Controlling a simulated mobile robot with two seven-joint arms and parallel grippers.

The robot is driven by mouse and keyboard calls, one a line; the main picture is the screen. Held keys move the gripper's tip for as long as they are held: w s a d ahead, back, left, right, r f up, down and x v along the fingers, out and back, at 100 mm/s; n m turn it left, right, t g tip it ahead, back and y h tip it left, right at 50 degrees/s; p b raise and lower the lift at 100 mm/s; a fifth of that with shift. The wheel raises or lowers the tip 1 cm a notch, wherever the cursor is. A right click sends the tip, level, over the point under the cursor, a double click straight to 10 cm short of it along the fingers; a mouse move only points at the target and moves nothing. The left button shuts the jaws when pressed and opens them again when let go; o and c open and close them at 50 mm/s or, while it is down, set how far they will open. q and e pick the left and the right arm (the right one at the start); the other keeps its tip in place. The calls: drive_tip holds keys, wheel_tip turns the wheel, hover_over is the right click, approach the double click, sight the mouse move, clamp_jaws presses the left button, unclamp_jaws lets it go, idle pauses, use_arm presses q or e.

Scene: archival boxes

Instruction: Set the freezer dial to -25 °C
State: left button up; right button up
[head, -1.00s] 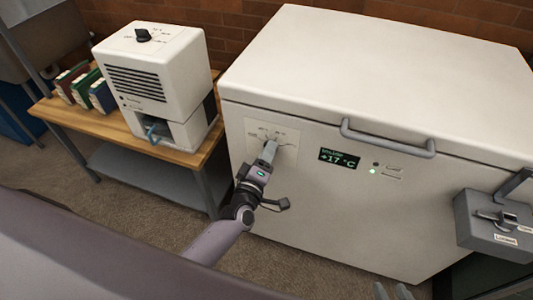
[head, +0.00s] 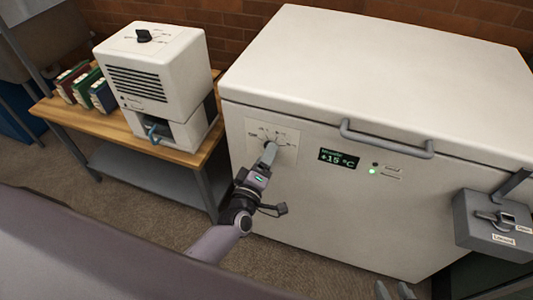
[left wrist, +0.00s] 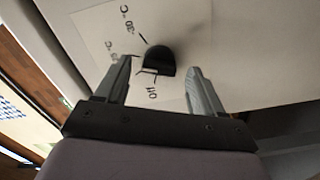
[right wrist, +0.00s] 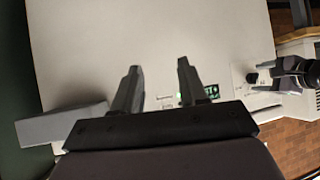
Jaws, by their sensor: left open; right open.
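The white chest freezer (head: 330,215) fills the middle and right of the head view. Its display (head: 338,158) reads +15 °C, and a green light (head: 373,171) is lit beside it. The black freezer dial (left wrist: 160,60) sits on a pale plate with printed temperature marks, blurred in the left wrist view. The dial also shows in the right wrist view (right wrist: 252,78). My left gripper (head: 268,150) is at the dial plate, its open fingers (left wrist: 160,75) either side of the dial, apparently apart from it. My right gripper (head: 396,290) is open and empty, facing the freezer front.
A white machine (head: 155,80) with a black knob stands on a wooden table (head: 110,127) at left, beside several binders (head: 85,88). A grey bar handle (head: 388,142) sticks out from the freezer. A grey lock box (head: 495,225) hangs at right. Carpet (head: 300,258) is clear in front.

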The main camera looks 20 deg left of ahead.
use_arm(q)
drive_tip(key=s+p, duration=0.1)
drive_tip(key=s, duration=0.5)
drive_tip(key=shift+a+p, duration=0.1)
drive_tip(key=shift+p, duration=0.3)
